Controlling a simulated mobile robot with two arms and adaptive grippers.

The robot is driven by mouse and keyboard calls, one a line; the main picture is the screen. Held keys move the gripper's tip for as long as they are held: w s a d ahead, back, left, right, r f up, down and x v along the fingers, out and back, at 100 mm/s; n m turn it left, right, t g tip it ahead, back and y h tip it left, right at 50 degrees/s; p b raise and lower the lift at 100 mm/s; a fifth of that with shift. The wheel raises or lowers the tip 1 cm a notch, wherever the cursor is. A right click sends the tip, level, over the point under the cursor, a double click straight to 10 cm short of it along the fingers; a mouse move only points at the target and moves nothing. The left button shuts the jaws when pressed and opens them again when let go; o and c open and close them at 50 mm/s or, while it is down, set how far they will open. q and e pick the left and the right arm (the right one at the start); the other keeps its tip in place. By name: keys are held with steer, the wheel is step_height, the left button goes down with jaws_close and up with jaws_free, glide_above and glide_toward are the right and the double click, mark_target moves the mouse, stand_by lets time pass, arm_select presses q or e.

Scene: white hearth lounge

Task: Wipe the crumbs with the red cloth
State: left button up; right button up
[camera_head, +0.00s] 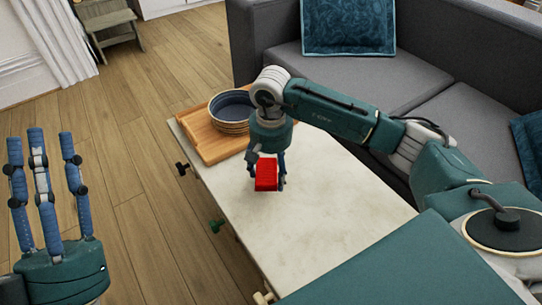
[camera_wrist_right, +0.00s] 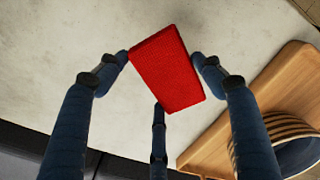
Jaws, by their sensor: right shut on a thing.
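The red cloth (camera_head: 266,173) looks like a small thick block and is above the pale tabletop (camera_head: 330,215); it also shows in the right wrist view (camera_wrist_right: 167,70). My right gripper (camera_head: 267,180) is shut on the cloth, with fingers on both sides of it and one below it in the wrist view. I cannot tell whether the cloth touches the table. My left gripper (camera_head: 42,150) is open and empty, fingers pointing up, over the floor left of the table. I cannot make out any crumbs in either view.
A wooden board (camera_head: 208,147) with a dark-blue striped bowl (camera_head: 232,122) lies at the table's far left end. A grey sofa (camera_head: 440,75) runs along the right side. Knobs (camera_head: 217,226) stick out on the table's left side. The near tabletop is clear.

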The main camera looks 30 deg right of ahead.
steer(key=shift+r+p, duration=0.45)
steer(key=shift+r, duration=0.25)
steer(key=shift+r+p, duration=0.4)
steer(key=shift+r, duration=0.25)
steer(key=shift+r+p, duration=0.4)
steer(key=shift+r, duration=0.2)
arm_select(q)
steer(key=w+f+g+y, duration=0.3)
steer(key=f+g, duration=0.6)
steer(key=f, duration=0.8)
steer(key=shift+w+a+n+p, duration=0.15)
steer(key=shift+w+n+p, duration=0.2)
steer(key=shift+w, duration=0.6)
arm_select(e)
steer(key=shift+r, duration=0.55)
